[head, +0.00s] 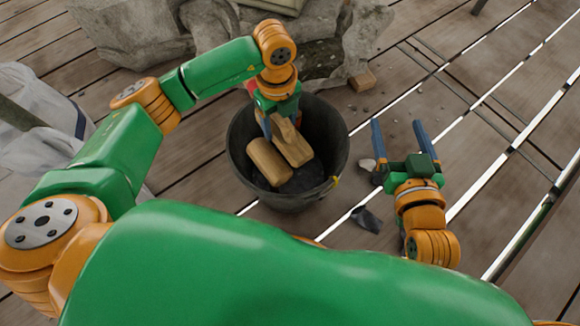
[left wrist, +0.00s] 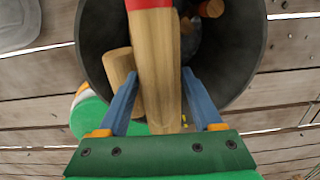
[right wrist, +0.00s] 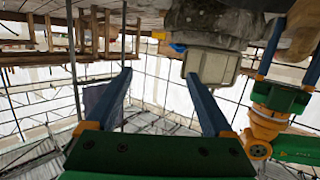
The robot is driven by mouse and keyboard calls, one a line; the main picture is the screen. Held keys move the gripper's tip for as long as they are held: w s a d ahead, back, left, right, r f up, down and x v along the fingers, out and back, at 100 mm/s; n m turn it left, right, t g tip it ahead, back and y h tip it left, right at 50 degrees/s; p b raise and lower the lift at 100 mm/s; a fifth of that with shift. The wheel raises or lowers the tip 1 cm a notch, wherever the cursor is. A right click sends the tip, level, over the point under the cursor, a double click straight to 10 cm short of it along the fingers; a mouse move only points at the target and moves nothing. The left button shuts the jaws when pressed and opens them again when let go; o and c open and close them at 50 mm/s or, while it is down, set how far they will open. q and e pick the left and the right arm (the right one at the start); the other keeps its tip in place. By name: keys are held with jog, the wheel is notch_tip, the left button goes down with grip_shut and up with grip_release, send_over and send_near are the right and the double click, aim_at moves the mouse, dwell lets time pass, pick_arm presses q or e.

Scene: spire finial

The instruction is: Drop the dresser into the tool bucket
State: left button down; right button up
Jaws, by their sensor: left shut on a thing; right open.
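The dresser (left wrist: 157,60), a wooden tool with a red band at its upper end in the left wrist view, is between the fingers of my left gripper (left wrist: 160,78), which is shut on it. In the head view, my left gripper (head: 275,122) reaches into the mouth of the dark tool bucket (head: 240,150), and the dresser (head: 293,147) shows within the rim. Whether it touches the bucket's bottom is unclear. The bucket wall (left wrist: 92,45) surrounds it in the left wrist view. My right gripper (head: 397,128) is open and empty, right of the bucket.
Another wooden piece (head: 267,162) is beside the dresser within the bucket's outline. Stone blocks (head: 140,30) stand behind the bucket. A white sack (head: 45,105) is at left. A dark scrap (head: 367,219) lies on the planks, which have gaps. The planks at right are mostly clear.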

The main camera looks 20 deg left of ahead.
pick_arm(q)
jog(key=shift+f, duration=0.2)
grip_release()
pick_arm(e)
jog(key=r, duration=0.1)
jog(key=r+t, duration=0.2)
jog(key=shift+w+a+r+y, duration=0.1)
jog(key=shift+w+a+y, duration=0.2)
jog(key=shift+y, duration=0.1)
pick_arm(q)
notch_tip(320, 180, up, 4)
jog(key=shift+f+p, duration=0.2)
jog(key=shift+p, duration=0.55)
notch_tip(320, 180, up, 4)
jog(key=shift+f+p, duration=0.25)
jog(key=shift+p, duration=0.4)
pick_arm(e)
jog(key=s+d+f+g+h, duration=0.1)
jog(key=s+d+f+g, duration=0.1)
jog(key=s+f+g, duration=0.4)
jog(key=s+d+f+g+h, duration=0.2)
jog(key=s+f+g, duration=0.4)
jog(key=f, duration=0.3)
jog(key=shift+s+d+f+m, duration=0.3)
jog(key=shift+s+f+m, duration=0.05)
jog(key=shift+f+m, duration=0.05)
pick_arm(q)
jog(key=shift+s+f, duration=0.1)
